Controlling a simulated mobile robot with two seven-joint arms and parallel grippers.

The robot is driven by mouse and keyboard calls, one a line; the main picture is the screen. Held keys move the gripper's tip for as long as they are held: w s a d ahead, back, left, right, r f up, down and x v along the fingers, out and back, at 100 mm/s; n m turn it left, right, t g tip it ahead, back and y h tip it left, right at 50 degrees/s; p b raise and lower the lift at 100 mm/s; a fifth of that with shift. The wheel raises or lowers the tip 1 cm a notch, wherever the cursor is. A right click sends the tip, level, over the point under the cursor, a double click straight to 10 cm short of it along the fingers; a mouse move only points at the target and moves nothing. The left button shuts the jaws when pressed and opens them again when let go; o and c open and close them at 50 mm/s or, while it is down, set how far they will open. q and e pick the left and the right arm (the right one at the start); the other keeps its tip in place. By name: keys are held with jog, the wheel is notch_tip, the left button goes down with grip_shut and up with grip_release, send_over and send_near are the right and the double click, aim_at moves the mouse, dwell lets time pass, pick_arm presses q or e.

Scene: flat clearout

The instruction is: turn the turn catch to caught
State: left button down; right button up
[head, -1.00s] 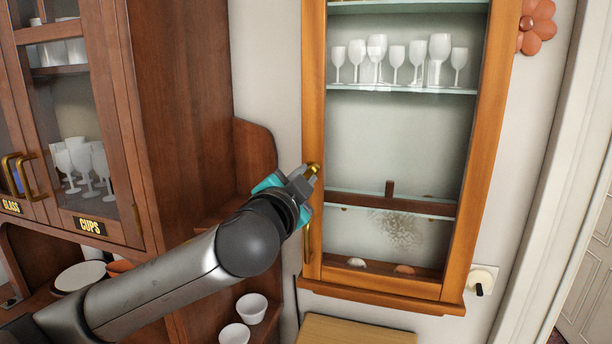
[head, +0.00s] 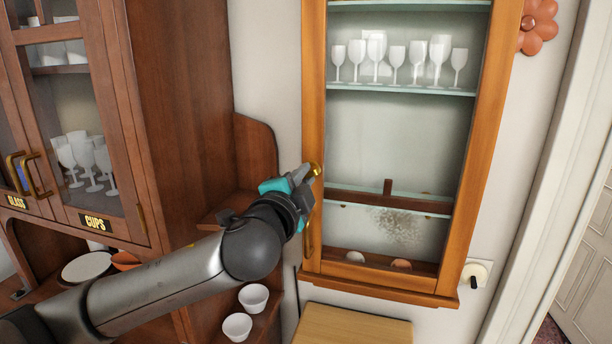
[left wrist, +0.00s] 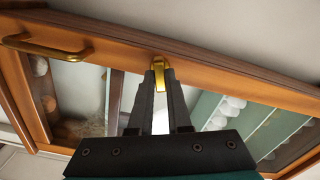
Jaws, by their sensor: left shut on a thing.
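The turn catch is a small brass piece (head: 317,169) on the left stile of the orange-wood wall cabinet (head: 312,75). It also shows in the left wrist view (left wrist: 159,63), at the tips of my fingers. My left gripper (head: 309,173) is shut on the catch, its arm coming in from the lower left. The fingers partly hide the catch, so its exact angle is hard to tell. The cabinet's glass door looks closed. A brass handle (left wrist: 45,47) sits on the same stile, below the catch in the head view. My right gripper is not in view.
Several glasses (head: 398,62) stand on a shelf behind the glass. A brown cupboard (head: 190,100) stands close on the left, with white bowls (head: 253,297) low beside my arm. A wooden board or top (head: 355,327) lies below the cabinet. A wall switch (head: 477,273) is at right.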

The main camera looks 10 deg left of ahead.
pick_arm(q)
jog(key=m+p, duration=0.3)
jog(key=m, duration=0.1)
jog(key=shift+r, duration=0.1)
jog(key=c, duration=0.7)
grip_release()
jog(key=shift+s+a+p, duration=0.15)
jog(key=shift+s+p, duration=0.4)
jog(key=shift+s, duration=2.95)
